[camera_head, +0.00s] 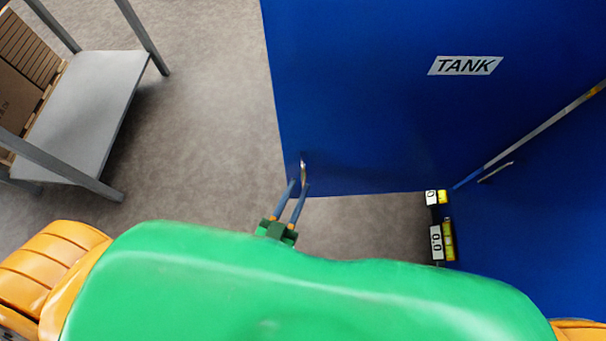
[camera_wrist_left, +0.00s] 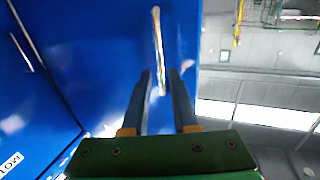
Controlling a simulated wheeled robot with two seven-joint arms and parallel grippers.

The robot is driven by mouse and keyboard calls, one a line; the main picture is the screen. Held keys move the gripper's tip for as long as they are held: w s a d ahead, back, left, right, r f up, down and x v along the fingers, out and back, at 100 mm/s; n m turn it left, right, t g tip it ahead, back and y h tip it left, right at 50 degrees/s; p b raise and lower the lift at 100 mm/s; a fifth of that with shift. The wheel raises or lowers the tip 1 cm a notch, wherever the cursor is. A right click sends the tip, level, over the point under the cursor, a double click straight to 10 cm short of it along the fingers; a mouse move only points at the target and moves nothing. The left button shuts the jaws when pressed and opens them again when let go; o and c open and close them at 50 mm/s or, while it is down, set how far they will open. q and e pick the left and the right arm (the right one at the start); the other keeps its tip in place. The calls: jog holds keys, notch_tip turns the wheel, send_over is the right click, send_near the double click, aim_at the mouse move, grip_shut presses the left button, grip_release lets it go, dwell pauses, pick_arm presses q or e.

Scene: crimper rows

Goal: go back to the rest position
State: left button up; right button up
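My left gripper (camera_head: 299,184) reaches forward from my green body in the head view, with two thin blue-grey fingers. It also shows in the left wrist view (camera_wrist_left: 160,78). The fingers are apart, with a visible gap between them. A slim metal handle (camera_head: 303,168) on a blue panel stands at the fingertips. In the left wrist view the handle (camera_wrist_left: 158,45) shows upright between the fingers, with space on both sides. I cannot tell whether either finger touches it. My right gripper is in neither view.
The blue panel (camera_head: 380,110) bears a "TANK" label (camera_head: 466,66). Another blue panel (camera_head: 545,210) with a handle (camera_head: 495,172) is at right. Small display units (camera_head: 437,243) sit near its lower edge. A grey shelf rack (camera_head: 85,105) stands at left. Grey floor (camera_head: 210,130) lies clear between.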

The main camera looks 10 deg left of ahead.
pick_arm(q)
jog(key=v, duration=0.2)
jog(key=shift+s+a, duration=0.1)
jog(key=shift+s, duration=0.25)
jog(key=s+a+f+g, duration=0.1)
jog(key=s+f+g, duration=0.15)
jog(key=f, duration=0.35)
jog(key=s+a+f+g+y, duration=0.1)
jog(key=f+g, duration=0.2)
jog(key=f, duration=0.3)
jog(key=s+a+f+g, duration=0.2)
jog(key=f+g, duration=0.1)
jog(key=f, duration=0.3)
jog(key=s+a+f+g+y, duration=0.3)
jog(key=s+a+f+g, duration=0.55)
jog(key=s, duration=0.25)
notch_tip(320, 180, up, 17)
jog(key=s+p, duration=0.1)
jog(key=p, duration=1.6)
jog(key=shift+f, duration=0.2)
